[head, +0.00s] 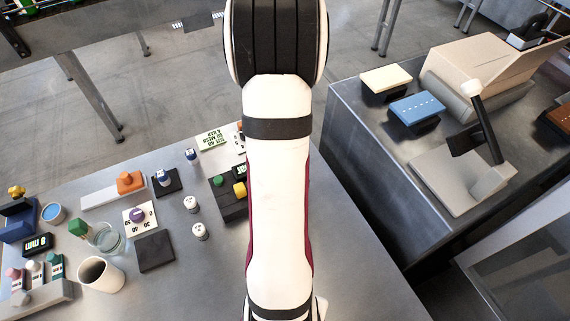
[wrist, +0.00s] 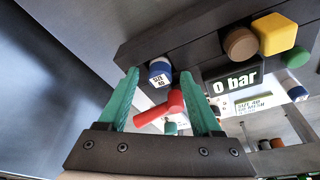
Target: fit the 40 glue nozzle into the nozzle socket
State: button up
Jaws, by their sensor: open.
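In the wrist view the green fingers of my gripper (wrist: 160,72) are open, one on each side of a small piece with a blue cap (wrist: 159,68) and a white label that seems to read "SIZE 40". It stands beside a long dark block, between or just beyond the fingertips; I see no contact. A red part (wrist: 165,108) lies nearer, also between the fingers. In the head view my arm hides the gripper. Blue-topped pieces there are one on a dark square pad (head: 163,178) and one behind it (head: 191,155). I cannot tell which part is the nozzle socket.
A "0 bar" display (wrist: 236,84) and brown (wrist: 240,43), yellow (wrist: 274,33) and green (wrist: 295,58) knobs crowd the right of the wrist view. The head view shows a glass (head: 106,238), a white cup (head: 100,275) and labelled pieces at left. The table's front right is clear.

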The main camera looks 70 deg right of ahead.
jog(key=v, duration=1.2)
jog(key=w+a+n+y, duration=0.2)
jog(key=w+a, duration=0.3)
jog(key=a, duration=0.8)
jog(key=s+a+r+n+y, duration=0.1)
jog(key=a+n, duration=0.3)
jog(key=a, duration=0.6)
jog(key=s+a+r+n+y, duration=0.1)
jog(key=a+r+n, duration=0.2)
jog(key=a, duration=0.7)
jog(key=shift+s+a+r+n+g+y, duration=0.25)
jog(key=shift+n+g+y, duration=0.15)
jog(key=shift+n, duration=0.2)
jog(key=shift+w, duration=0.1)
